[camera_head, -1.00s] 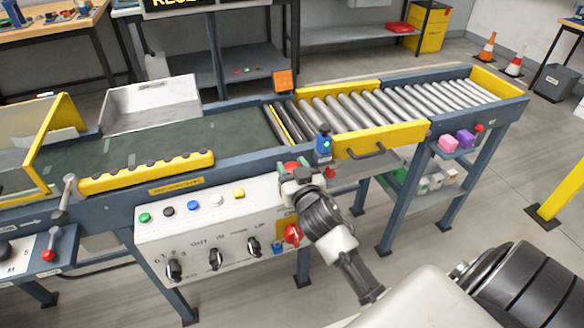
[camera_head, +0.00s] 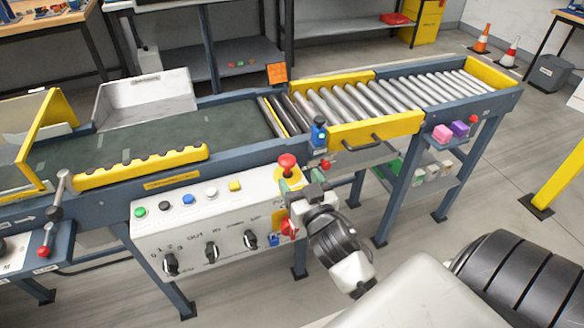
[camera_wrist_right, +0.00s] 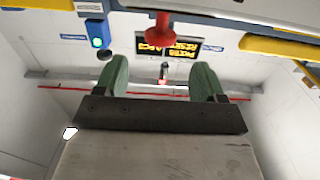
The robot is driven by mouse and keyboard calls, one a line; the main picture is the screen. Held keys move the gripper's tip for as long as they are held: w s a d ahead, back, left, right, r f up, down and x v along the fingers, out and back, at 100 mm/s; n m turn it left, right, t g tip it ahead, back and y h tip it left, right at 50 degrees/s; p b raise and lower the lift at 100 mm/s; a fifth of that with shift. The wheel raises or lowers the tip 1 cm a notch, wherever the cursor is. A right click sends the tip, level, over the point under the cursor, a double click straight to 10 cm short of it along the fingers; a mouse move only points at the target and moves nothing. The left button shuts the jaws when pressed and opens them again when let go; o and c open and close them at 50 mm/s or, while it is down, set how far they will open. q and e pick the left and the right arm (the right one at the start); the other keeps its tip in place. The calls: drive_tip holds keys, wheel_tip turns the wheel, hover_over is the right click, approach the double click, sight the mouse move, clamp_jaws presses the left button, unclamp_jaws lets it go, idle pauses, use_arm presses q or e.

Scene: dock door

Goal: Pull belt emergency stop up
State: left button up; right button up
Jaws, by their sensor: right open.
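The belt emergency stop (camera_head: 287,163) is a red mushroom button at the top right of the white control panel (camera_head: 190,222). Its cap stands clear of the panel on a visible stem. My right gripper (camera_head: 311,188) is in front of the panel, just below and right of the button, apart from it. In the right wrist view the red button (camera_wrist_right: 159,34) is beyond the green fingertips, centred between them. The right gripper (camera_wrist_right: 162,75) is open, with nothing between its fingers. My left gripper is in neither view.
A red rotary switch (camera_head: 289,228) is on the panel close beside my right gripper. Coloured buttons and black knobs fill the rest of the panel. A blue device (camera_head: 319,133) and a drawer handle (camera_head: 362,143) are near the button. The conveyor belt (camera_head: 200,130) runs behind.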

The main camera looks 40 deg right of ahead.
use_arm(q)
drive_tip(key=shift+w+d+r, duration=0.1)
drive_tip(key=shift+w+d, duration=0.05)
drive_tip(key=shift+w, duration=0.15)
use_arm(e)
drive_tip(key=v, duration=0.2)
drive_tip(key=shift+s, duration=0.35)
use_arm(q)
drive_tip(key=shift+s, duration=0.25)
